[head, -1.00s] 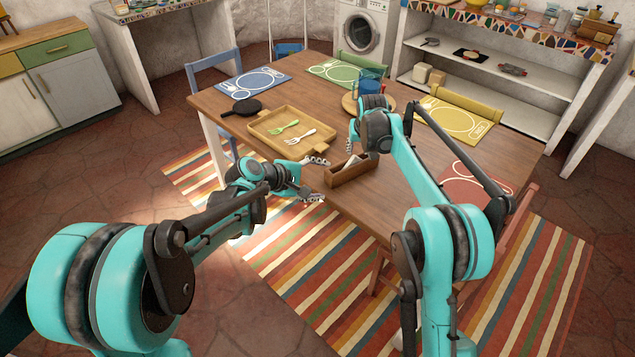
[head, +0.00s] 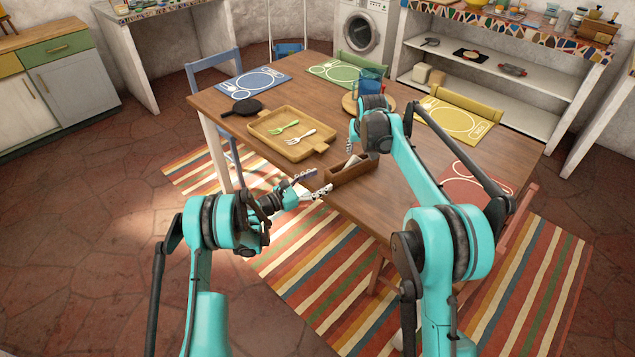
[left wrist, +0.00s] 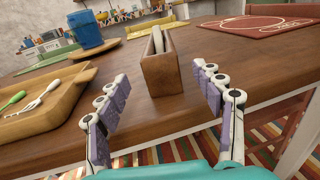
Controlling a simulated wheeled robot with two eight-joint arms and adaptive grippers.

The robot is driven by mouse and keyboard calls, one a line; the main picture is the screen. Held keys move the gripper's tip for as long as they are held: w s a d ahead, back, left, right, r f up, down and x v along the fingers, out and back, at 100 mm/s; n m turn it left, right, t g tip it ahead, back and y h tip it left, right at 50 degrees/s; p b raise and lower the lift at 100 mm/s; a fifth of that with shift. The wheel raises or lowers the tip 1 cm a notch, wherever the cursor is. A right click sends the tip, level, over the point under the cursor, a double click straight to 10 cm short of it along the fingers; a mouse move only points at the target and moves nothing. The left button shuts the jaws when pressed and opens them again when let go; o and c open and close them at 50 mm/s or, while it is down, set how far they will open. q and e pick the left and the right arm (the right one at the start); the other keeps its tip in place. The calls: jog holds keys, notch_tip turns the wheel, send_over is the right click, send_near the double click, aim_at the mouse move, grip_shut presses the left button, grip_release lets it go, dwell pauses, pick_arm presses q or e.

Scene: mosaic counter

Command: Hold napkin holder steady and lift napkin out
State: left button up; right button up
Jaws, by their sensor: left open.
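The napkin holder (head: 347,176) is a brown wooden box near the table's front edge. A pale napkin (head: 353,161) stands in it; the left wrist view also shows the holder (left wrist: 162,76) and the napkin (left wrist: 157,40). My left gripper (head: 317,183) is open and empty at the near left end of the holder. In the left wrist view its fingers (left wrist: 160,76) are spread on either side of the holder's near end, apart from it.
A wooden tray (head: 259,133) with a green fork (head: 283,128) and a white fork (head: 293,137) lies left of the holder. A red placemat (head: 470,183) lies to the right.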

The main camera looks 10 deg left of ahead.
aim_at(353, 168)
pick_arm(q)
jog(key=x, duration=0.7)
jog(key=shift+w+d, duration=0.2)
jog(key=shift+d, duration=0.05)
